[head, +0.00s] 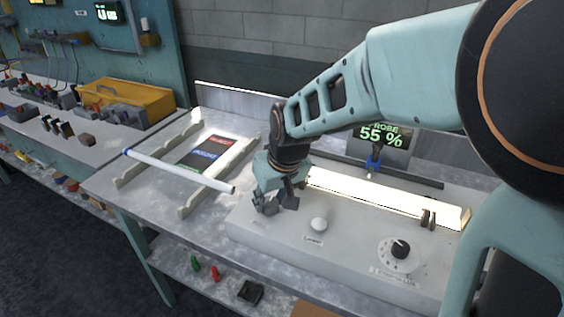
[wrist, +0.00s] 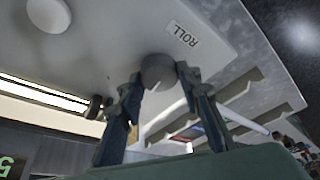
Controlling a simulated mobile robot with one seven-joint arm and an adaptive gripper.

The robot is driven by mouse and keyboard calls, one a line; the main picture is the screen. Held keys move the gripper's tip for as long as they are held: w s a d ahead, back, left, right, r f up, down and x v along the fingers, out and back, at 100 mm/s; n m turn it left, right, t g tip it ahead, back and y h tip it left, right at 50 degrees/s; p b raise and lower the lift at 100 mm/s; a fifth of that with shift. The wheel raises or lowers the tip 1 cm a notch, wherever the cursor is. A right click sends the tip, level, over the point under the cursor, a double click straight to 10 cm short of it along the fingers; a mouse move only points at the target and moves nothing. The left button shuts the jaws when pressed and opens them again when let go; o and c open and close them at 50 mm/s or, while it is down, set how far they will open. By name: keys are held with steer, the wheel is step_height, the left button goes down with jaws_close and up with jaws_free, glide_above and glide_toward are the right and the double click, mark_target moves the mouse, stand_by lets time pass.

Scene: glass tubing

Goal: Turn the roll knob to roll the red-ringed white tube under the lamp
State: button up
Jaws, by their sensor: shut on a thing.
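My gripper (head: 275,204) is at the left end of the light grey console (head: 345,250). In the wrist view its two fingers (wrist: 157,88) are shut on the grey round roll knob (wrist: 157,70), beside the "ROLL" label (wrist: 183,33). In the head view the gripper hides the knob. A long bright strip, apparently the lamp (head: 385,194), glows along the back of the console; it also shows in the wrist view (wrist: 45,94). A white tube (head: 180,170) with a blue left end lies across the rack rails at left. I cannot make out a red ring.
The rack's pale rails (head: 215,178) stand left of the console. A white button (head: 318,224) and a dial (head: 400,250) are on the console top. A display (head: 385,138) reading 55 % stands behind. A yellow toolbox (head: 130,100) is on the left bench.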

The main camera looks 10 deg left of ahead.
steer(key=shift+w+n+g+y, duration=0.1)
steer(key=shift+n+g+y, duration=0.3)
steer(key=shift+n, duration=1.1)
steer(key=o, duration=1.2)
steer(key=shift+c, duration=0.2)
steer(key=v, duration=0.7)
steer(key=shift+d+r, duration=0.2)
steer(key=shift+r, duration=0.05)
